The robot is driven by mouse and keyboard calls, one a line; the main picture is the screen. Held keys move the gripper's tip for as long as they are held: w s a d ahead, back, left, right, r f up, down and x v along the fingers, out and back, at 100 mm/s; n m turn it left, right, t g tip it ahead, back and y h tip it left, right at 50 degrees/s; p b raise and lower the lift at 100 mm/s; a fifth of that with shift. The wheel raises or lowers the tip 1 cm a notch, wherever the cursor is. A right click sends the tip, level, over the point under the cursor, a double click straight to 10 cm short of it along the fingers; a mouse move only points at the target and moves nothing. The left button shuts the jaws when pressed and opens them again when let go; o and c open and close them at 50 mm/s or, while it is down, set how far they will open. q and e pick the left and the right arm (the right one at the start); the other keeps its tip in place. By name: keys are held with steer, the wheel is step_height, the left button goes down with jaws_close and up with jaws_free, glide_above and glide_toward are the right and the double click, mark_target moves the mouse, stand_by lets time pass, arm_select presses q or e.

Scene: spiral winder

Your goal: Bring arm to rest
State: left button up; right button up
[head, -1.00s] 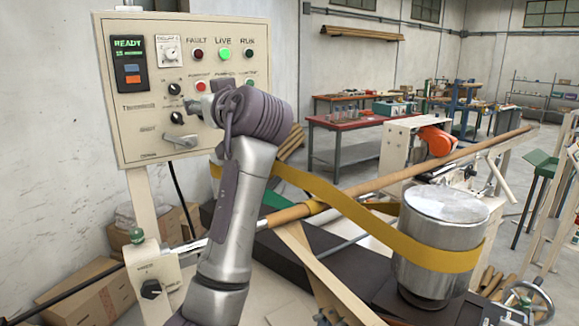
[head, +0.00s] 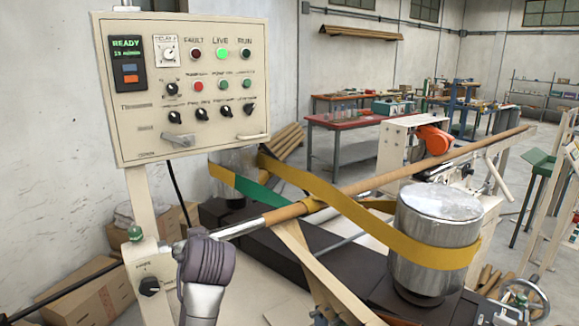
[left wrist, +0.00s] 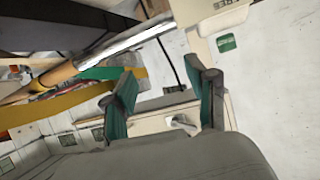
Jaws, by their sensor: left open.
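My left arm (head: 205,262) comes up from the bottom of the head view, its purple-grey joint low beside the small knob box. My left gripper's fingers cannot be made out there. In the left wrist view, my left gripper (left wrist: 163,98) is open, two green-padded fingers apart with nothing between them. The cream control panel (head: 185,85) stands above and clear of the arm in the head view. Its screen (head: 127,62) reads READY and its LIVE lamp (head: 222,53) glows green. My right gripper is not in view.
The small knob box (head: 149,285) is close left of my arm. A long mandrel with a brown tube (head: 380,180) runs to the upper right. A yellow belt (head: 340,205) wraps a metal drum (head: 437,240). Cardboard boxes (head: 90,292) lie at lower left. Space before the panel is clear.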

arm_select(q)
steer(key=s+a+f+m+g+h, duration=0.2)
steer(key=s+f+m+g+h, duration=0.15)
steer(key=s+f, duration=1.5)
steer(key=s+d+f+m+g+h, duration=0.15)
steer(key=s+f, duration=0.25)
steer(key=s, duration=0.6)
steer(key=s+d+f+m+g+h, duration=0.1)
steer(key=s+f+m+g, duration=0.3)
steer(key=s, duration=0.7)
step_height(320, 180, down, 29)
steer(key=s+n, duration=0.2)
steer(key=s+a+f+g, duration=0.1)
steer(key=s+a+f, duration=0.2)
steer(key=s+f, duration=1.2)
steer(key=shift+s+b, duration=0.4)
